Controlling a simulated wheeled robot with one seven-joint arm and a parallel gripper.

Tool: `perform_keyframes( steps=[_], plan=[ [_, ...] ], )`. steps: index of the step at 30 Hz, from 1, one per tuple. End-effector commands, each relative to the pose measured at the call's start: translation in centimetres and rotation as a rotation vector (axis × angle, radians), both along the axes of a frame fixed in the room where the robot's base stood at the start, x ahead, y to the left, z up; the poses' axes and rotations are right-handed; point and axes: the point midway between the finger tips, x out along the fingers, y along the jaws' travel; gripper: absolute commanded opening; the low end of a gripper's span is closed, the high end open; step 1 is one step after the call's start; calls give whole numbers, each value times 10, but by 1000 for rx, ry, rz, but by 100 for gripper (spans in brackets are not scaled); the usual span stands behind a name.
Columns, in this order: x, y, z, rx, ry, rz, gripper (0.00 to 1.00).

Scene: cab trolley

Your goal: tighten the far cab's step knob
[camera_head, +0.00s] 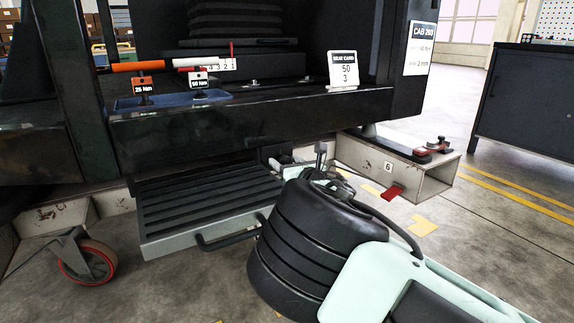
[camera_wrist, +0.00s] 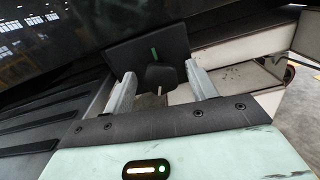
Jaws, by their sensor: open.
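The step knob (camera_wrist: 160,76) is a dark knob in the wrist view, with a thin pale mark at its lower edge. It stands in front of a dark plate (camera_wrist: 135,50) bearing a green mark (camera_wrist: 155,53). My gripper (camera_wrist: 160,72) is open, with one finger on each side of the knob; I cannot tell whether either finger touches it. In the head view my gripper (camera_head: 298,166) is under the cab (camera_head: 270,125), just right of the ribbed step (camera_head: 205,205). The knob cannot be made out there.
The cab's dark sill hangs close above my gripper. A step handle (camera_head: 230,240) juts forward.

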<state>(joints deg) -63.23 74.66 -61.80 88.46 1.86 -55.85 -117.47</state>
Motion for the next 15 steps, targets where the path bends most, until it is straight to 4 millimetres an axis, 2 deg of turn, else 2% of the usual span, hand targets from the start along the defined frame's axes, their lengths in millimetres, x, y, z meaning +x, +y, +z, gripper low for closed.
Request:
perform_keyframes(
  steps=[1, 2, 6, 15],
  plan=[
    [0, 0, 0, 0, 0, 0, 57],
    [0, 0, 0, 0, 0, 0, 52],
    [0, 0, 0, 0, 0, 0, 13],
    [0, 0, 0, 17, 12, 0, 13]
  ],
)
